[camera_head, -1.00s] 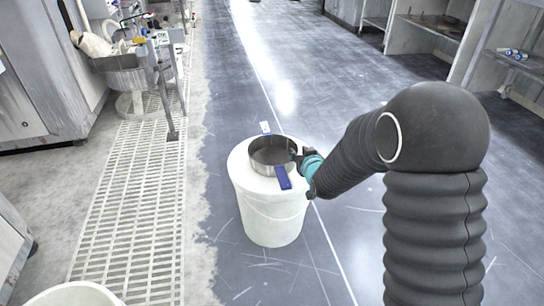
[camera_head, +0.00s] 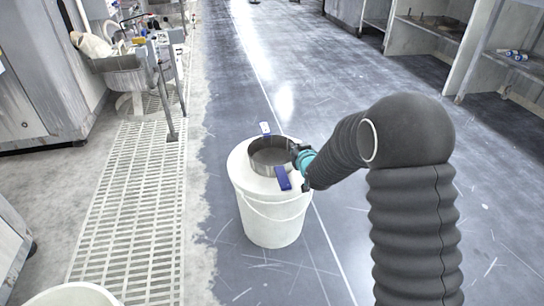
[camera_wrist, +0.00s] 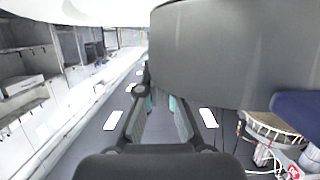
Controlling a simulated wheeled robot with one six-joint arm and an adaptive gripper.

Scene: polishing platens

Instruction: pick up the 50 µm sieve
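The sieve is a round grey metal ring (camera_head: 257,158) lying upright on a white lidded bucket (camera_head: 268,225). A blue tab (camera_head: 283,179) shows at its front and a white and blue tab (camera_head: 265,129) at its back. My gripper (camera_head: 295,152) is at the sieve's right side, close to its rim. In the wrist view, the curved sieve wall (camera_wrist: 245,55) fills the upper right and overlaps the far part of my gripper (camera_wrist: 160,100). The two fingers stand apart with floor visible between them. Whether they touch the wall is not clear, and I cannot read the size marking.
Another white bucket (camera_head: 75,294) is at the bottom left, beside a pale floor grating (camera_head: 125,215). A cluttered sink station (camera_head: 125,75) stands at the upper left. Open shelving (camera_head: 430,35) lines the upper right. The dark floor around the sieve's bucket is clear.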

